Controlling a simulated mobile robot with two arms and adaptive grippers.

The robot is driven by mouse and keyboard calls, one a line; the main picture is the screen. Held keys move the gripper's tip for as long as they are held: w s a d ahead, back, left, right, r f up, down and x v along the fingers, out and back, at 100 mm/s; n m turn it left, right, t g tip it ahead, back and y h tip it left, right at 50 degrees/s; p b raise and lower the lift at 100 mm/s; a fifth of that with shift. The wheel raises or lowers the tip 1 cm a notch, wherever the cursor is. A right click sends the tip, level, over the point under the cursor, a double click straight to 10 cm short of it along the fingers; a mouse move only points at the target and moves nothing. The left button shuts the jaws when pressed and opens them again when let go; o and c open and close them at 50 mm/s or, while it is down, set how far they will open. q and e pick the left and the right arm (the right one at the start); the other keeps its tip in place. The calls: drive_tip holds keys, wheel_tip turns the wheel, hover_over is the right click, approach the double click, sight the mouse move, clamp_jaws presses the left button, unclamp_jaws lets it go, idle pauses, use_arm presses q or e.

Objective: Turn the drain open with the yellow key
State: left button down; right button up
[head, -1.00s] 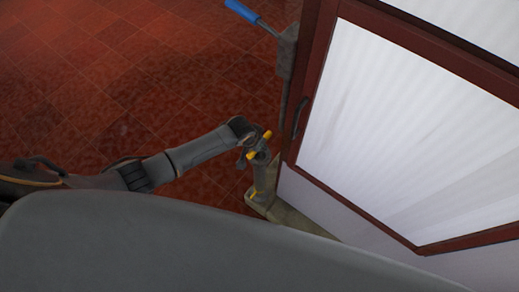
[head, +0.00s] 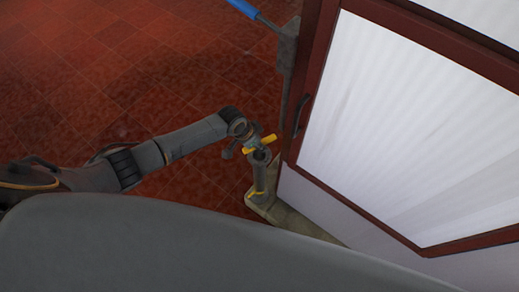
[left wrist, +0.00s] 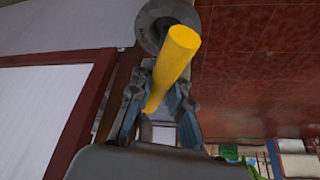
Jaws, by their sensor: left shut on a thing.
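In the left wrist view the yellow bar (left wrist: 176,60) runs between the fingers toward the camera's top. My left gripper (head: 248,146) is at the key, shut on it, and partly covers it. In the left wrist view the left gripper's fingers (left wrist: 158,108) stand on both sides of the bar. A round grey disc (left wrist: 166,20) lies behind the bar's far end. My right gripper is not in view.
A cabinet with a dark red frame and white panel (head: 400,130) stands right beside the post. A blue-handled lever (head: 243,8) sticks out at its upper left corner. Red tiled floor (head: 120,80) lies open to the left.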

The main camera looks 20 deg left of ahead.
use_arm(q)
drive_tip(key=shift+f+m+g+b, duration=0.15)
drive_tip(key=shift+m+g+b, duration=0.15)
drive_tip(key=shift+m+b, duration=0.65)
drive_tip(key=shift+m+g+h+b, duration=0.5)
drive_tip(key=shift+m+b, duration=0.75)
